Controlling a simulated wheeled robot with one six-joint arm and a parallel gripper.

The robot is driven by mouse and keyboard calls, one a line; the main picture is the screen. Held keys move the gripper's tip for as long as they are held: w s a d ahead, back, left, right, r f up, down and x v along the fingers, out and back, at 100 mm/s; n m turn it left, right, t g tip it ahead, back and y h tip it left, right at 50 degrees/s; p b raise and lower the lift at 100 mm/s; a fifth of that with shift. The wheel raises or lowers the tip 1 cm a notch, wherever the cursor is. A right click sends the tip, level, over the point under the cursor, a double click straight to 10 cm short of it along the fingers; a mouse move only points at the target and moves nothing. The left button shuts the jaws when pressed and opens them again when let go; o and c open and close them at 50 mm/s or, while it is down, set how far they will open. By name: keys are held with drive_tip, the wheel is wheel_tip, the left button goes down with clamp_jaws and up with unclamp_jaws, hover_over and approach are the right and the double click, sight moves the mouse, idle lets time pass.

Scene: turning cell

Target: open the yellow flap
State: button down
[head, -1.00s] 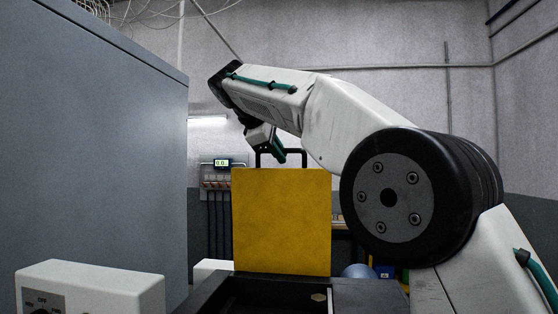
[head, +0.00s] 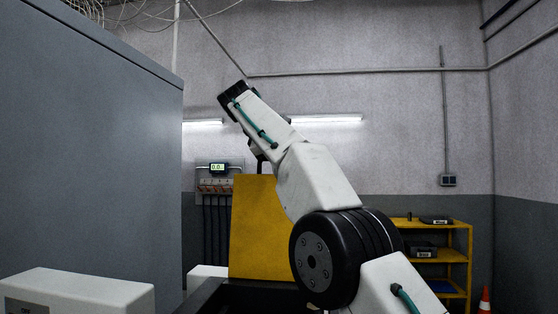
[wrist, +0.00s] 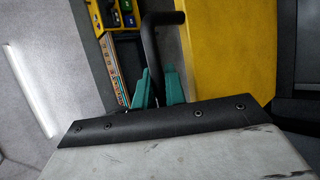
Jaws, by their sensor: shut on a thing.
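The yellow flap (head: 256,235) stands raised, close to upright, above a dark box in the head view; my arm covers its right part. In the wrist view the flap (wrist: 222,55) fills the upper right. Its black bar handle (wrist: 150,45) sticks out from the flap's edge there. My gripper (wrist: 157,88) has its two teal fingers on either side of the handle, shut on it. In the head view my arm hides the fingers.
A large grey cabinet (head: 90,160) fills the left, with a white control box (head: 75,295) in front. A yellow shelf (head: 450,255) and an orange cone (head: 485,300) stand at the back right. A panel with a green display (head: 218,168) hangs behind the flap.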

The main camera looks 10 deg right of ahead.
drive_tip(key=shift+w, duration=0.1)
idle(0.4)
drive_tip(key=c, duration=1.5)
unclamp_jaws()
drive_tip(key=shift+a, duration=0.15)
drive_tip(key=shift+o, duration=0.2)
